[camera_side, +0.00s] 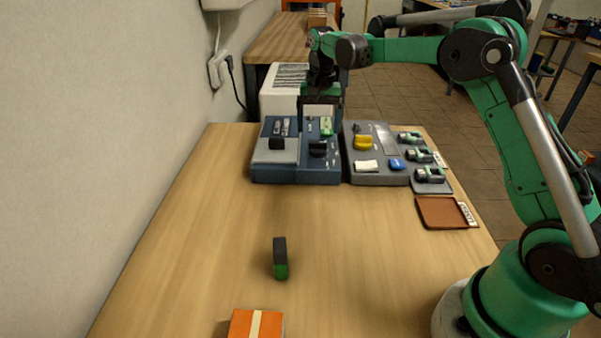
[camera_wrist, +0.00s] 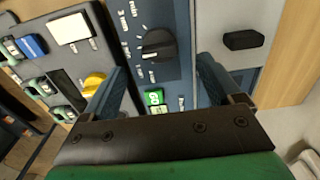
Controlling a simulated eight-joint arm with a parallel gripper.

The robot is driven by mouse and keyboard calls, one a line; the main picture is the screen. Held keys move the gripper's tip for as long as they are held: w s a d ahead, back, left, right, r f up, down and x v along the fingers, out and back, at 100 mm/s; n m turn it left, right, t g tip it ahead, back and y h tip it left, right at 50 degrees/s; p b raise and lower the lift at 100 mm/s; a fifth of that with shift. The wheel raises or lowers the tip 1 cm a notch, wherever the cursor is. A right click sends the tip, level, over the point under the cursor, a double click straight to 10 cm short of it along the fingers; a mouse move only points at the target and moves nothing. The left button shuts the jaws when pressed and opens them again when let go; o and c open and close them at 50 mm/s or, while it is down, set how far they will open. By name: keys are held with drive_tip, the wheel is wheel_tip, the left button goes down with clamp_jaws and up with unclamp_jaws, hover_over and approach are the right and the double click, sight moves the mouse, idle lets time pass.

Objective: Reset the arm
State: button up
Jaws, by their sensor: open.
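My gripper (camera_side: 320,108) hangs above the far side of a blue control box (camera_side: 310,174) on the wooden table. In the wrist view my gripper (camera_wrist: 163,72) is open, its two blue-grey fingers apart with nothing held between them. Below the fingers are a black dial (camera_wrist: 156,45) with minute marks and a green button (camera_wrist: 154,97). A light grey panel with a black handle (camera_side: 277,143) covers the left part of the box. My green arm reaches in from the right.
A grey box with a yellow knob (camera_side: 363,143) and a blue button (camera_side: 397,164) stands to the right, beside several green and black modules (camera_side: 430,174). A brown pad (camera_side: 440,212) lies in front. A black and green block (camera_side: 280,258) stands alone; an orange box (camera_side: 255,325) is nearer.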

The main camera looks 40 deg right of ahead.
wheel_tip(320, 180, up, 2)
idle(0.4)
drive_tip(key=shift+s+a+r, duration=0.1)
drive_tip(key=shift+a+r, duration=0.05)
drive_tip(key=shift+r, duration=0.05)
drive_tip(key=s+a+r+n+t, duration=0.55)
drive_tip(key=s+a, duration=0.25)
drive_tip(key=s, duration=0.3)
drive_tip(key=s+a+f+n+t, duration=0.1)
drive_tip(key=s+a+f+n, duration=0.2)
drive_tip(key=s, duration=0.3)
drive_tip(key=shift+f+t, duration=0.35)
drive_tip(key=shift+f, duration=0.05)
drive_tip(key=shift+n, duration=0.25)
